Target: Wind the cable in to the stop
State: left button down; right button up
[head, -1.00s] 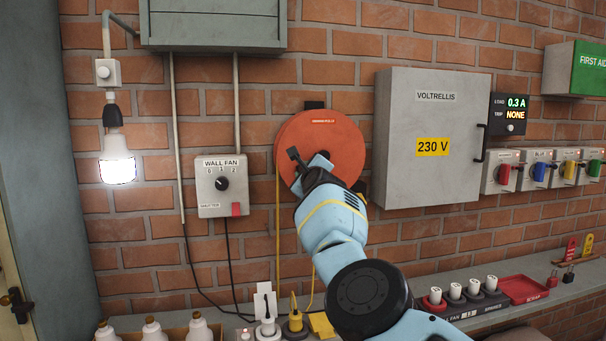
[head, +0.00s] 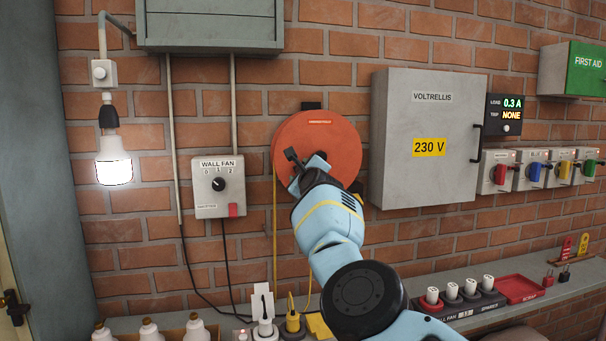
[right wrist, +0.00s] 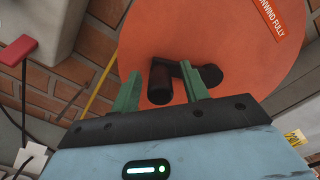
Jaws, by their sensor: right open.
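The round orange cable reel (head: 330,135) hangs on the brick wall, and its orange face fills much of the right wrist view (right wrist: 220,40). Its dark crank handle (right wrist: 160,82) sits between the two green fingers of my right gripper (right wrist: 166,92). The fingers are apart on either side of the handle, with a gap showing. In the head view my right gripper (head: 297,165) is in front of the reel's lower left part. The yellow cable (head: 275,235) hangs from the reel's left side to the shelf. A yellow plug (head: 292,304) stands below. My left gripper is not visible.
A grey cabinet marked 230 V (head: 425,140) is right of the reel. A wall fan switch box (head: 218,187) is to its left. The shelf (head: 415,281) below carries sockets, plugs and a red scrap tray (head: 520,289). A lit bulb (head: 113,165) hangs at the left.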

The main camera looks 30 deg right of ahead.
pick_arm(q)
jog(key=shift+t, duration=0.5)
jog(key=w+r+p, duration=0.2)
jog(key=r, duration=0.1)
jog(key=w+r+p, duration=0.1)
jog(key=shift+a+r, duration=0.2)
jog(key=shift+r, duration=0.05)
pick_arm(e)
jog(key=v, duration=0.7)
jog(key=shift+s, duration=0.35)
jog(key=shift+a, duration=0.1)
